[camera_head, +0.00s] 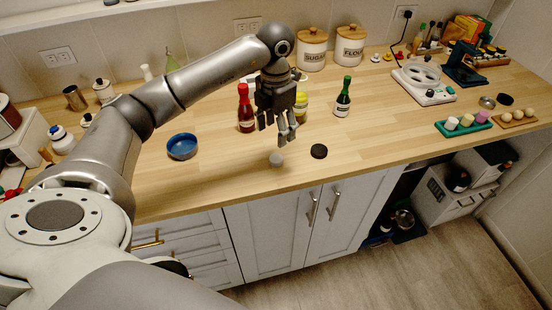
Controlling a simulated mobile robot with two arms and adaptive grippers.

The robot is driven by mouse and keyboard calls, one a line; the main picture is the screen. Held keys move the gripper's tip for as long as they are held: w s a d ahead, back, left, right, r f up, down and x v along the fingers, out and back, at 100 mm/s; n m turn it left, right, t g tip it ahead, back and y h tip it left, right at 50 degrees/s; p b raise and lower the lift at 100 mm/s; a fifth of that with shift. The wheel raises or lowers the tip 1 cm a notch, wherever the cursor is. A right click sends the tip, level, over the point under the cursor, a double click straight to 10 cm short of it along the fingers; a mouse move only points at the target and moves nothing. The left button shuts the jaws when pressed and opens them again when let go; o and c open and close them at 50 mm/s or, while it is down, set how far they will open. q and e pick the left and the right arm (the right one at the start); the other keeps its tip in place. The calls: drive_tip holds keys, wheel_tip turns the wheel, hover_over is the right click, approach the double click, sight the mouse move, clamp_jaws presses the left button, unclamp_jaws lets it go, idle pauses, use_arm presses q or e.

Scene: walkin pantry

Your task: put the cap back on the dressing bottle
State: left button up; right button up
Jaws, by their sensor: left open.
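My left gripper (276,132) comes in from the left and points down, open and empty, over the front part of the counter. A small light grey cap-like piece (276,159) lies on the counter just below its fingers, apart from them. A dark round lid (319,151) lies to its right. A dark bottle with a green top and pale label (343,98) stands upright behind the lid. A red bottle (245,112) stands left of the gripper, and a yellow jar (301,108) is partly hidden behind it. I cannot tell which is the dressing bottle. My right gripper is out of view.
A blue bowl (182,147) sits on the counter at left. Sugar and flour canisters (312,51) stand at the back. A white kitchen scale-like device (424,84) and a green tray (464,125) are at right. The counter's front edge is close to the grey piece.

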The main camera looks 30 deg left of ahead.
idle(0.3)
use_arm(q)
drive_tip(key=p, duration=0.1)
hover_over(276, 158)
drive_tip(key=shift+s+d+f, duration=0.1)
drive_tip(key=shift+s+f, duration=0.05)
drive_tip(key=shift+f, duration=2.65)
drive_tip(key=shift+f+p, duration=0.15)
drive_tip(key=shift+p, duration=0.2)
wheel_tip(276, 158, down, 4)
drive_tip(key=shift+f+p, duration=0.2)
drive_tip(key=shift+p, duration=0.9)
drive_tip(key=shift+f, duration=0.3)
drive_tip(key=c, duration=0.7)
